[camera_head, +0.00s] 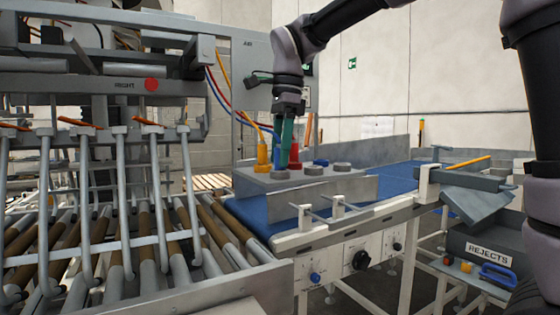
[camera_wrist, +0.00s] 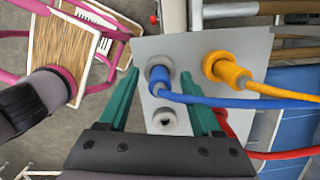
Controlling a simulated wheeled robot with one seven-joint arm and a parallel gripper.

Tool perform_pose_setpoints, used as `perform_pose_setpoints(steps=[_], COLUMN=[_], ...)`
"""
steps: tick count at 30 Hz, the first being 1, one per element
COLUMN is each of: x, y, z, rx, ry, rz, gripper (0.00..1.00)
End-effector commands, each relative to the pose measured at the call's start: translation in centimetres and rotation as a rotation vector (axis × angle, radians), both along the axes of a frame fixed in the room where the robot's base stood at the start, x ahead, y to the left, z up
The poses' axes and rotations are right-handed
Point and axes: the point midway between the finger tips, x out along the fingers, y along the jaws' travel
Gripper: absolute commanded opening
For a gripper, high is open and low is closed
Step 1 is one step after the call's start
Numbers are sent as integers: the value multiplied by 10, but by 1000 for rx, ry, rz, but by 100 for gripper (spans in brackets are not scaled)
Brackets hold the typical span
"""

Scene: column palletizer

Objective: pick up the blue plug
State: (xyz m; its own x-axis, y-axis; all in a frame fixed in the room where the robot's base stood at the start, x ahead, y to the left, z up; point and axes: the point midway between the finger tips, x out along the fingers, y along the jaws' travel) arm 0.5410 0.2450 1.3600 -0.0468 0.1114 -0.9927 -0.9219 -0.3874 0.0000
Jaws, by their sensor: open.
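The blue plug (camera_wrist: 159,80), with its blue cable, stands on a light grey panel (camera_wrist: 149,46) in the wrist view. My gripper (camera_wrist: 160,74) is open, with one green finger on each side of the blue plug in the picture. I cannot tell whether either finger touches it. In the head view my gripper (camera_head: 284,160) points down at the grey box (camera_head: 260,184), between the yellow and red plugs. I cannot make out the blue plug there; the fingers probably hide it.
A yellow plug (camera_wrist: 223,69) stands right of the blue one, and a red plug (camera_head: 295,156) is close by. An empty round socket (camera_wrist: 165,119) lies below the blue plug. A blue conveyor (camera_head: 395,180), rollers (camera_head: 140,265) and a rejects bin (camera_head: 485,250) surround the box.

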Motion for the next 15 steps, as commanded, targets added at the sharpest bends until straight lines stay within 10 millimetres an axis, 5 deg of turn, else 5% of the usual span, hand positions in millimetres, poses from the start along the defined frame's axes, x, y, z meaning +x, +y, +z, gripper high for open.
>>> perform_pose_setpoints(steps=[3, 9, 15], x=[0, 0, 0], y=[0, 0, 0], z=[0, 0, 0], rx=[0, 0, 0], ry=[0, 0, 0], rz=[0, 0, 0], gripper=[66, 0, 0])
